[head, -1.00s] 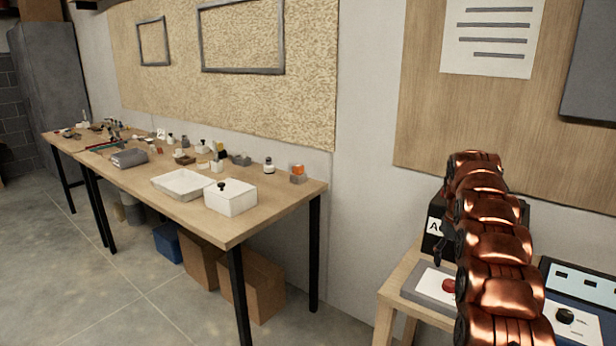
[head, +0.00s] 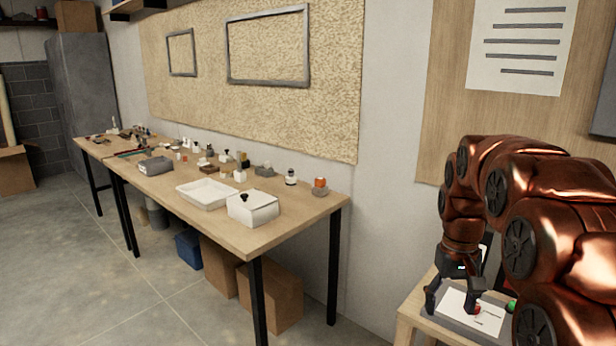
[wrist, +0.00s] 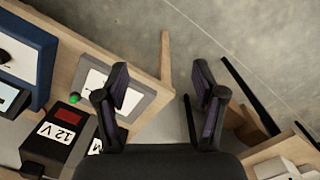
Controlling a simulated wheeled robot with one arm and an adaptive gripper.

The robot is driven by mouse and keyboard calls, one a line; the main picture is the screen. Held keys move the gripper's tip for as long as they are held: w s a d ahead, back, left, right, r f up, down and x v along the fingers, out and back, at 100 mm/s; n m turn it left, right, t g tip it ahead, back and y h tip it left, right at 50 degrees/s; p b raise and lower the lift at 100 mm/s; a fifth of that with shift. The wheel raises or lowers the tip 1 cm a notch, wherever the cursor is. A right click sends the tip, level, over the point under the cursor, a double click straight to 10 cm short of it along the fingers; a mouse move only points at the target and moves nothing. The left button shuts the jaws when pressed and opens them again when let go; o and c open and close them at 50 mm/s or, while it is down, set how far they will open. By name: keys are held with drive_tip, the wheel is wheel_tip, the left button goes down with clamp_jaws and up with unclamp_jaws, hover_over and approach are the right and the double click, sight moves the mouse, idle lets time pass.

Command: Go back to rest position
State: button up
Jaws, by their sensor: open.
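My gripper (head: 453,308) hangs from my folded copper arm at the right of the head view. It points down above a small wooden table (head: 408,318) with a grey box with a white top (head: 462,318). In the wrist view my gripper (wrist: 162,85) is open, with nothing between its fingers. Beyond its fingers the wrist view shows the small table's edge and the concrete floor. Whether the fingertips touch the grey box cannot be told from the head view.
A long workbench (head: 300,230) holds a white tray (head: 206,193), a white lidded box (head: 253,208) and small items. Cardboard boxes (head: 275,297) stand beneath it. The floor (head: 120,290) at left is clear.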

drive_tip(key=s+a+f, duration=0.1)
drive_tip(key=s+a, duration=0.2)
drive_tip(key=s, duration=0.7)
drive_tip(key=s+a+f+p, duration=0.1)
drive_tip(key=s+a+f, duration=0.1)
drive_tip(key=s, duration=0.8)
drive_tip(key=s+a+f+n, duration=0.1)
drive_tip(key=s+a, duration=0.3)
drive_tip(key=s, duration=0.6)
drive_tip(key=shift+a+f+g+p, duration=0.25)
drive_tip(key=shift+a+g+p, duration=0.1)
drive_tip(key=shift+a+g, duration=0.05)
